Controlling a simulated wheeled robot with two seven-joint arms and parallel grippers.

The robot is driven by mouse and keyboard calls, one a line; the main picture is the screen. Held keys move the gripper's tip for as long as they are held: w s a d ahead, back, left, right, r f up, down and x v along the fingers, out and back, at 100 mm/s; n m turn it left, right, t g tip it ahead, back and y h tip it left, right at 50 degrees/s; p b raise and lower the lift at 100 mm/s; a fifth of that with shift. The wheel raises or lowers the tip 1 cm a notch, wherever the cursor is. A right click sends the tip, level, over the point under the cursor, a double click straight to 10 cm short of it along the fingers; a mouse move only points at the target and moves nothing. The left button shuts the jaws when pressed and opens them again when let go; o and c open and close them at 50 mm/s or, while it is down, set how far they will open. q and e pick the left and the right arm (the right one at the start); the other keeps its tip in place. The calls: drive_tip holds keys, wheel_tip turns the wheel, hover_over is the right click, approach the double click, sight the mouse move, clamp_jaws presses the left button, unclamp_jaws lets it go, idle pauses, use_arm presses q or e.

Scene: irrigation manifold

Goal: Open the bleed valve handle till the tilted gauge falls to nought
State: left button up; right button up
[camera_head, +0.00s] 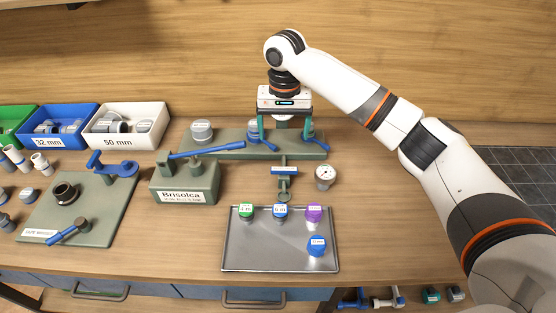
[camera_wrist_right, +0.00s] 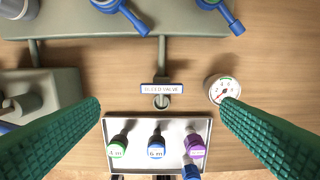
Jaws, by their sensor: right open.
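The bleed valve handle (camera_head: 285,171) is a small blue bar with a label, lying crosswise on a grey pipe stub in front of the manifold. In the right wrist view the handle (camera_wrist_right: 162,89) reads "BLEED VALVE". The round white tilted gauge (camera_head: 325,173) stands to its right; in the wrist view the gauge (camera_wrist_right: 222,89) shows a red needle, its reading too small to tell. My right gripper (camera_head: 285,139) is open and empty, pointing down over the manifold, with the handle between its green fingers in the wrist view but not gripped. My left gripper is not in view.
The green manifold base (camera_head: 225,149) carries blue-handled valves behind the bleed valve. A metal tray (camera_head: 265,251) with several coloured caps lies in front. A green "Brisolca" block (camera_head: 185,184) stands to the left. Wood to the gauge's right is clear.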

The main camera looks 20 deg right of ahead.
drive_tip(key=p, duration=0.1)
hover_over(284, 169)
wheel_tip(284, 169, down, 5)
drive_tip(key=shift+s+d+f, duration=0.1)
drive_tip(key=shift+f, duration=0.1)
wheel_tip(284, 169, down, 6)
drive_tip(key=shift+r+p, duration=0.2)
drive_tip(key=shift+p, duration=0.1)
drive_tip(key=shift+f, duration=0.1)
drive_tip(key=shift+w, duration=0.2)
drive_tip(key=shift+c, duration=0.4)
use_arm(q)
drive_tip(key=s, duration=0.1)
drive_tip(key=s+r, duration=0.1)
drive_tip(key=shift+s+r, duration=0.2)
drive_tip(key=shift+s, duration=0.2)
use_arm(e)
drive_tip(key=c, duration=0.9)
